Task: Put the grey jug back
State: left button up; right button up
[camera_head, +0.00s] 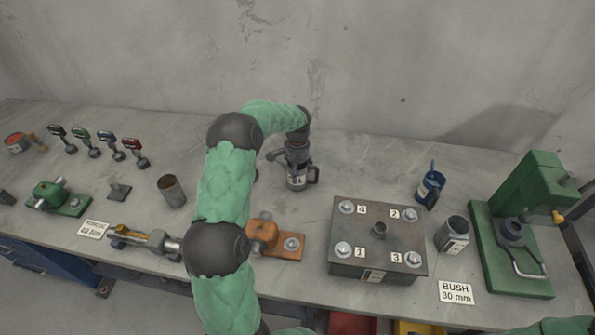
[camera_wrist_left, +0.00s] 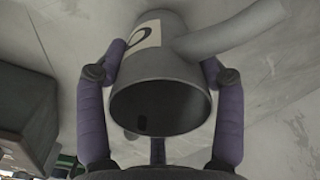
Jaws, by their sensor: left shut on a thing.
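The grey jug (camera_head: 297,182) is at the back middle of the table, upright, with a pale label on its body and a dark handle on its right. My left gripper (camera_head: 298,147) comes down on it from above and is shut on it. In the left wrist view the fingers of my left gripper (camera_wrist_left: 163,62) press on both sides of the jug (camera_wrist_left: 155,100), whose open mouth faces the camera. I cannot tell whether the jug's base touches the table. My right gripper is out of view.
A steel block (camera_head: 380,265) with numbered bolts stands to the right in front. An open grey cup (camera_head: 172,190) and an orange fixture (camera_head: 285,243) are on the left.

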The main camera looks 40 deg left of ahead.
pick_arm(q)
jog(key=shift+f, duration=0.1)
jog(key=shift+f, duration=0.15)
jog(key=o, duration=1.5)
notch_tip(320, 180, up, 12)
jog(key=shift+r+p, duration=0.15)
jog(key=shift+p, duration=0.6)
